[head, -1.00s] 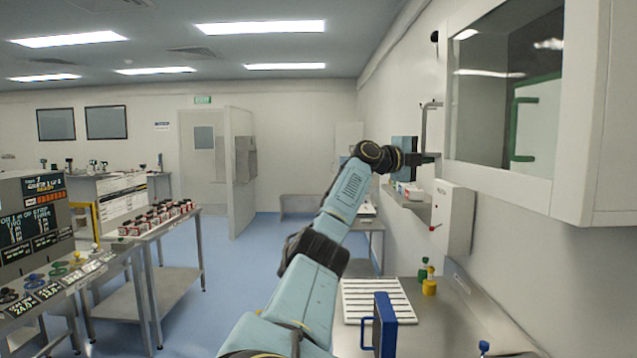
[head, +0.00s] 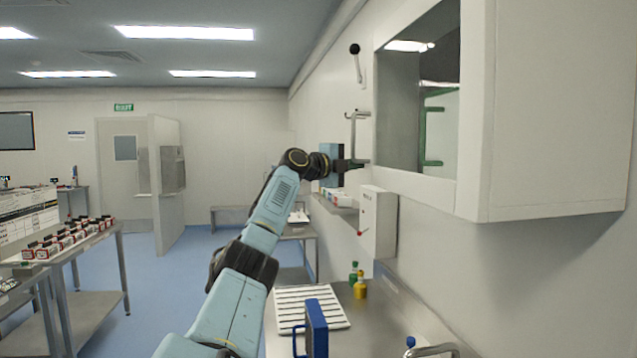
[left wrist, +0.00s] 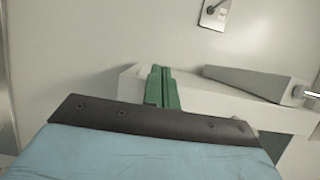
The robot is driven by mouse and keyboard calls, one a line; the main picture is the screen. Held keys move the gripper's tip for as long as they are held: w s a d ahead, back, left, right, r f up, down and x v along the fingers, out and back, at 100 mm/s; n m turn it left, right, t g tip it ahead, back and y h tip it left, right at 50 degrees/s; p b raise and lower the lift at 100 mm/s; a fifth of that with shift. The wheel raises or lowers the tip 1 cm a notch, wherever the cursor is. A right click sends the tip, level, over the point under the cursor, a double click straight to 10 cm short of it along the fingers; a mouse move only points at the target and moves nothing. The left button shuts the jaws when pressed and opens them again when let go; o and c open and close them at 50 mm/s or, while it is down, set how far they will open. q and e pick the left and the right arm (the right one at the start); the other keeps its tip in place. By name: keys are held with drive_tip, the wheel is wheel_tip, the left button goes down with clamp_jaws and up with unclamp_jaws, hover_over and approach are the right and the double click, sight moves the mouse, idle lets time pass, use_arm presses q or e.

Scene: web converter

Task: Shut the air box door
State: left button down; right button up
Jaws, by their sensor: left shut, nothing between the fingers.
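The air box (head: 560,110) is a white cabinet on the right wall in the head view. Its front has a dark window (head: 418,100) with a green handle shape seen in the glass. A bent metal bar handle (head: 353,135) shows at its far edge. I cannot tell how far the door stands from its frame. My left gripper (head: 356,163) is at the lower end of that handle; whether they touch is unclear. In the left wrist view its green fingers (left wrist: 162,88) are together and empty, before a white panel edge (left wrist: 225,103). My right gripper is out of view.
A black-knobbed lever (head: 356,62) is on the wall beyond the box. A small white wall box (head: 378,222) hangs below. The bench holds a slatted white rack (head: 312,307), a blue-framed object (head: 316,328) and bottles (head: 360,288).

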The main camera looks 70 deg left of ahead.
use_arm(q)
drive_tip(key=b+v, duration=1)
drive_tip(key=v, duration=0.2)
drive_tip(key=shift+s, duration=0.2)
